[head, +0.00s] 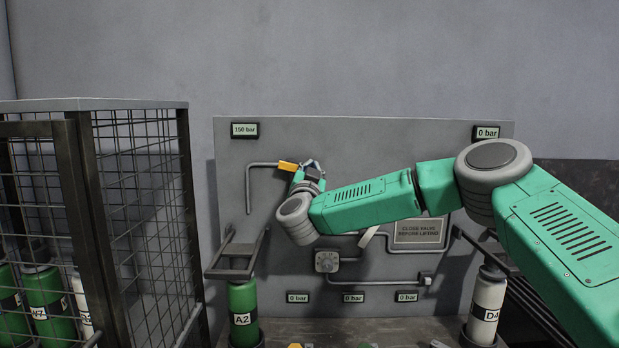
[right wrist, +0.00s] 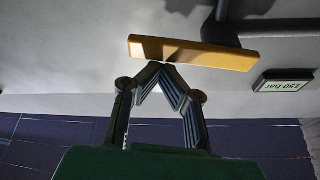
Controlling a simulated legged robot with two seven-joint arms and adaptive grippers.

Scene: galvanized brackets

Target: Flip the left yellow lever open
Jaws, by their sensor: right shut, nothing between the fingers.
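The left yellow lever (head: 288,166) sits at the right end of a bent grey pipe (head: 249,188) on the wall panel. It lies nearly level. My right gripper (head: 314,164) is just right of the lever, its arm reaching in from the right. In the right wrist view the lever (right wrist: 195,53) is a flat yellow bar crossing above my fingers, with the grey pipe behind it. My right fingertips (right wrist: 160,76) are shut and empty, close to the bar's edge; I cannot tell whether they touch. The gripper hides part of the panel. My left gripper is not in view.
A 150 bar display (head: 245,130) is above the pipe and a 0 bar display (head: 486,132) is at top right. A mesh cage (head: 140,190) with cylinders stands left. Green cylinder A2 (head: 243,312) and white cylinder D4 (head: 486,305) stand below the panel.

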